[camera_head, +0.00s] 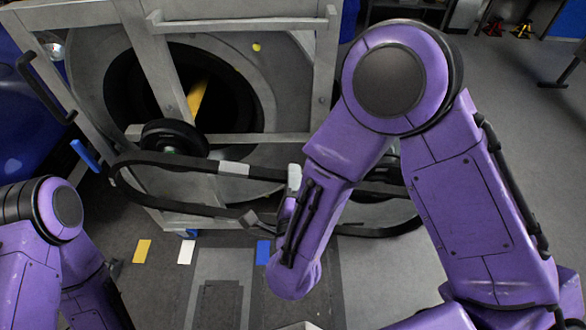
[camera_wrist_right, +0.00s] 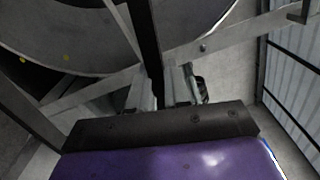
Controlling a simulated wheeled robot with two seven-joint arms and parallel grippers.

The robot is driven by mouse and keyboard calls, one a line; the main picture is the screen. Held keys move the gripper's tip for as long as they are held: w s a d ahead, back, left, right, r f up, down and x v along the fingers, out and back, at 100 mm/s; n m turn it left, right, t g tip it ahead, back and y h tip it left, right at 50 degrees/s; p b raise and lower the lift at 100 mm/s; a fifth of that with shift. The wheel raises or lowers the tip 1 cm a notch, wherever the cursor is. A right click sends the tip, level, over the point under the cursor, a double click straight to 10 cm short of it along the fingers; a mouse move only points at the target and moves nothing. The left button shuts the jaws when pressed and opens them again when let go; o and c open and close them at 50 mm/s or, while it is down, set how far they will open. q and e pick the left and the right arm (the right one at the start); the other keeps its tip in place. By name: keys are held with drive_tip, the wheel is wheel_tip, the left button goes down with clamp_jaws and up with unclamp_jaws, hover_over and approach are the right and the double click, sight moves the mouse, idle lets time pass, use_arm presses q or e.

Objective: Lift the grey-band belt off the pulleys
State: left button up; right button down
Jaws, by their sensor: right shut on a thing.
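The black belt with grey bands (camera_head: 190,162) makes a long loop across the front of the metal frame. Its left end lies below and left of the left pulley (camera_head: 172,137), and appears apart from it. Grey bands (camera_head: 234,169) show on its upper and lower runs. The right end curves behind my right arm, where another round part, perhaps a pulley, is mostly hidden. My right gripper (camera_head: 294,178) is shut on the belt's upper run; in the right wrist view the belt (camera_wrist_right: 147,45) passes between the fingers (camera_wrist_right: 160,88). My left arm shows at lower left, its gripper out of view.
The grey metal frame (camera_head: 240,12) stands close behind the belt, with a large dark drum opening (camera_head: 225,90) in it. A black handle (camera_head: 43,85) and a blue lever (camera_head: 86,155) stick out at left. Yellow, white and blue markers (camera_head: 142,251) lie on the open floor in front.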

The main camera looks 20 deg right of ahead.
drive_tip(key=v, duration=0.4)
drive_tip(key=shift+s+r, duration=0.15)
drive_tip(key=shift+s, duration=0.15)
